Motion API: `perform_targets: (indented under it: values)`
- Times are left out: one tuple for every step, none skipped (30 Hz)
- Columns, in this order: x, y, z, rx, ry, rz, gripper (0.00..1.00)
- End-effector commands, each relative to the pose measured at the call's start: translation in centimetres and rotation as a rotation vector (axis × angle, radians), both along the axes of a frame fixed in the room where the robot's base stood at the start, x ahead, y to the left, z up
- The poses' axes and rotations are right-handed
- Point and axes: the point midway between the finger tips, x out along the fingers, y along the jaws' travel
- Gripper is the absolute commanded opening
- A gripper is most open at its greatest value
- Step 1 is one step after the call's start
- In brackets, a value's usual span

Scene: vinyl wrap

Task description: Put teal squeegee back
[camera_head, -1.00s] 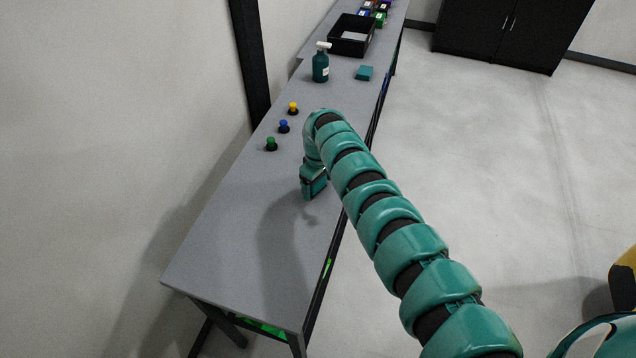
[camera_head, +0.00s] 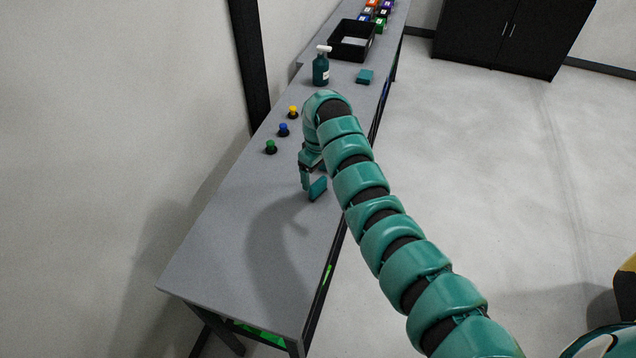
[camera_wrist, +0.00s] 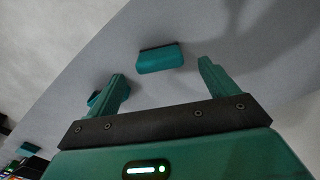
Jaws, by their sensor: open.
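My gripper (camera_wrist: 164,85) hangs low over the near part of the grey table, fingers pointing down, apart and empty. A teal block with a dark edge, likely the teal squeegee (camera_wrist: 160,58), shows beyond and between the fingertips in the wrist view. It appears in the head view as a teal block (camera_head: 318,189) just under my gripper. I cannot tell if a finger touches it. A second teal piece (camera_wrist: 96,98) is partly hidden behind the left finger. A flat teal block (camera_head: 365,76) lies farther along the table.
Green (camera_head: 271,147), blue (camera_head: 284,130) and yellow (camera_head: 293,112) knobs stand along the table's left side. A teal spray bottle (camera_head: 321,68), a black bin (camera_head: 334,52) and several coloured boxes (camera_head: 379,14) stand farther back. The near table top (camera_head: 215,260) is clear.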

Motion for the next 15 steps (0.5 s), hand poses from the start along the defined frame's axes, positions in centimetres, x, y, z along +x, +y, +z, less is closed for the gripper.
perform_targets:
  values:
    - [0.3, 0.0, 0.8, 0.004, -0.011, -0.001, 0.85]
    - [0.3, 0.0, 1.4, 0.003, -0.012, -0.001, 0.85]
    - [0.2, 0.0, 2.1, 0.003, -0.009, -0.001, 0.85]
    - [0.2, 0.0, 2.6, 0.002, -0.008, -0.001, 0.85]
    - [0.2, -0.1, 3.3, 0.002, -0.007, -0.002, 0.85]
    - [0.2, -0.1, 3.9, 0.003, -0.007, -0.001, 0.85]
    - [0.2, 0.0, 4.3, 0.003, -0.007, 0.0, 0.85]
    - [0.2, 0.0, 4.6, 0.003, -0.008, 0.0, 0.85]
    - [0.2, 0.0, 4.9, 0.003, -0.008, 0.0, 0.85]
    - [0.2, 0.0, 5.1, 0.002, -0.007, 0.0, 0.85]
    - [0.2, 0.0, 5.3, 0.001, -0.006, -0.001, 0.85]
    - [0.2, 0.0, 5.4, 0.002, -0.006, -0.001, 0.85]
    - [0.1, 0.0, 5.5, 0.001, -0.005, -0.001, 0.85]
    - [0.1, 0.0, 5.5, 0.001, -0.005, -0.001, 0.85]
    - [0.1, 0.0, 5.6, 0.0, -0.004, 0.0, 0.85]
